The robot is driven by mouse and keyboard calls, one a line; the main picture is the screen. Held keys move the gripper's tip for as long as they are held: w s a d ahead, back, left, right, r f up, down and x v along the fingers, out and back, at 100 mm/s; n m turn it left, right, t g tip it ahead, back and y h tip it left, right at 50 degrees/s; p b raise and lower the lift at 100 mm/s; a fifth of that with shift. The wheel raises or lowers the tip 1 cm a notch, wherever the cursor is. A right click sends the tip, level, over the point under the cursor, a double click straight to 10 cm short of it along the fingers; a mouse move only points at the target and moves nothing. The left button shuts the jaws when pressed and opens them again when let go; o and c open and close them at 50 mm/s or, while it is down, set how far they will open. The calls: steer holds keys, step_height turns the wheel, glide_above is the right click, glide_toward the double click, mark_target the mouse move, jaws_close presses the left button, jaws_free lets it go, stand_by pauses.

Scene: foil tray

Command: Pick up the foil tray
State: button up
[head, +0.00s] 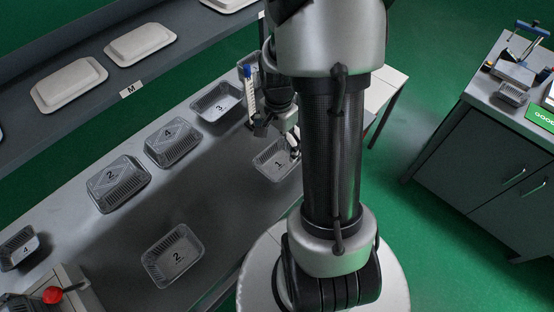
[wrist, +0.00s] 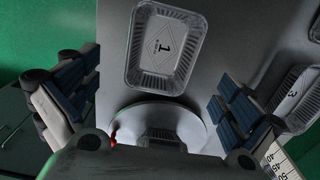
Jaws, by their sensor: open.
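Several foil trays are on the grey table (head: 117,232). An upright open one marked 1 (head: 272,160) lies near the table's right end, partly behind my arm. In the wrist view the tray marked 1 (wrist: 165,45) looks empty and lies beyond the fingertips, centred a little right of the gap. My gripper (head: 276,134) is above and close to this tray in the head view. Its two fingers are wide apart in the wrist view (wrist: 152,92), with nothing between them.
Other trays are marked 3 (head: 217,100), 4 (head: 172,140) and 2 (head: 118,183), with another 2 (head: 172,255) nearer. A shelf (head: 75,52) with pale lidded trays (head: 140,43) runs behind. A red knob (head: 52,294) is at lower left. A cabinet (head: 480,140) stands right.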

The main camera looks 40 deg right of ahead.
mark_target(277, 167)
steer(key=f+b, duration=0.1)
steer(key=f, duration=0.2)
steer(key=f+b, duration=0.1)
steer(key=f, duration=0.3)
steer(key=f+b, duration=0.2)
steer(key=f, duration=0.2)
steer(key=shift+w+a, duration=0.1)
steer(key=shift+w, duration=0.2)
steer(key=shift+f, duration=0.2)
steer(key=shift+c, duration=0.4)
steer(key=shift+c, duration=1.3)
steer(key=shift+r, duration=0.1)
